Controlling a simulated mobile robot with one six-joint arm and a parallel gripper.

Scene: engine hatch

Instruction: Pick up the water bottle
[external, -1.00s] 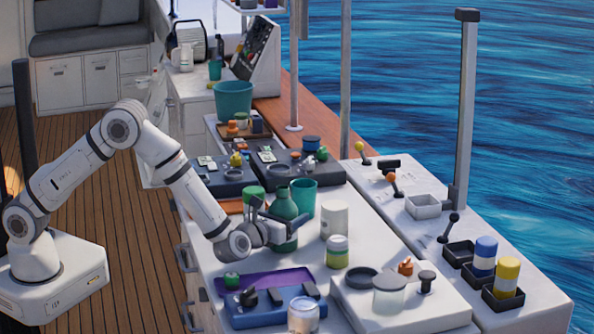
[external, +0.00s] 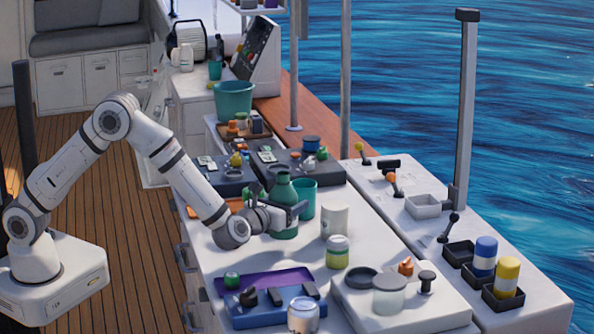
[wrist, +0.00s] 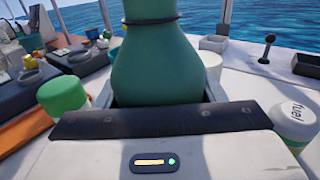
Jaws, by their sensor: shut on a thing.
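The water bottle is a green, round-bodied bottle (external: 283,190) with a narrow neck. It stands upright on the white counter (external: 285,255) in the external view. My gripper (external: 290,214) reaches it from the left and is shut around its body. In the wrist view the bottle (wrist: 157,55) fills the upper middle, between the two fingers; its top is cut off by the frame. The fingertips are mostly hidden behind the bottle there. I cannot tell whether its base is clear of the counter.
A teal cup (external: 305,198) stands close behind the bottle, to the right. A white canister (external: 335,220) and a green-banded jar (external: 337,252) stand to its right. A purple-and-blue tray (external: 265,295) lies in front. Dark trays with small items are behind.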

